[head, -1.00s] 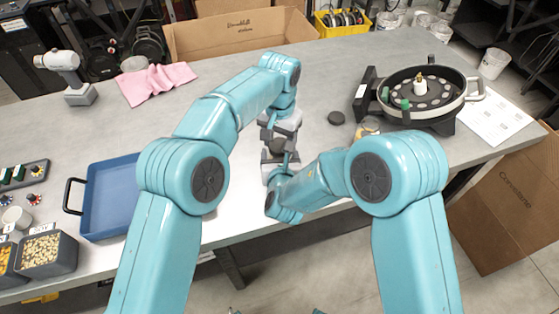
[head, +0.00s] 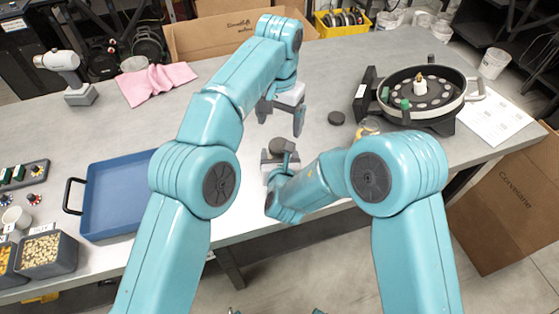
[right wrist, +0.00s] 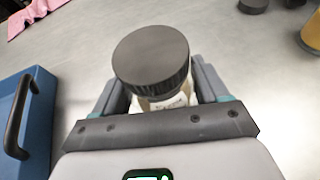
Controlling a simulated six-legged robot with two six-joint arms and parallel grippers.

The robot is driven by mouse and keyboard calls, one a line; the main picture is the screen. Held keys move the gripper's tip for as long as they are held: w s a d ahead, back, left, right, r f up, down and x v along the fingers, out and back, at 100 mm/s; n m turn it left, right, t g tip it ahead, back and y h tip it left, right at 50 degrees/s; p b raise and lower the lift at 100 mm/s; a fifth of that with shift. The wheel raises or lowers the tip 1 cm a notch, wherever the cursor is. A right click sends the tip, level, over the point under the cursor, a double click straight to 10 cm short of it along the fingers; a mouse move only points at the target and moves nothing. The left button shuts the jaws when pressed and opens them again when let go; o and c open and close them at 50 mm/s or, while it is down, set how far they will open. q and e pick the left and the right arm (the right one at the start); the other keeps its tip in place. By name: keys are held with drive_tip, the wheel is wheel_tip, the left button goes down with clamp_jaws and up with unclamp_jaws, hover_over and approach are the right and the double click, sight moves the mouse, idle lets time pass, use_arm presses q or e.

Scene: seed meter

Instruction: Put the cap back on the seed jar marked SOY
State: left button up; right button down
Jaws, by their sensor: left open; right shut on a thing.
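My right gripper (right wrist: 160,97) is shut on a jar (right wrist: 165,103) with a pale label, whose print I cannot read. A dark ribbed cap (right wrist: 151,57) sits on top of the jar; I cannot tell how tightly. In the head view this cap (head: 283,146) shows above my right gripper (head: 280,158). My left gripper (head: 281,114) is open and empty, behind the capped jar and apart from it. Another dark cap (head: 336,118) lies on the table, near an amber jar (head: 369,126) partly hidden by my right arm.
A round seed meter (head: 421,93) stands at the back right. A pink cloth (head: 157,84) lies at the back left. The table between the tray and the cloth is clear.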

sight(279, 145)
unclamp_jaws()
use_arm(q)
wheel_tip(279, 145, down, 3)
drive_tip(key=b, duration=0.3)
drive_tip(key=shift+f, duration=0.2)
use_arm(e)
drive_tip(key=a+v, duration=0.1)
drive_tip(key=v, duration=1.5)
drive_tip(key=shift+d, duration=0.5)
drive_tip(key=shift+s+r, duration=0.1)
drive_tip(key=shift+s, duration=0.05)
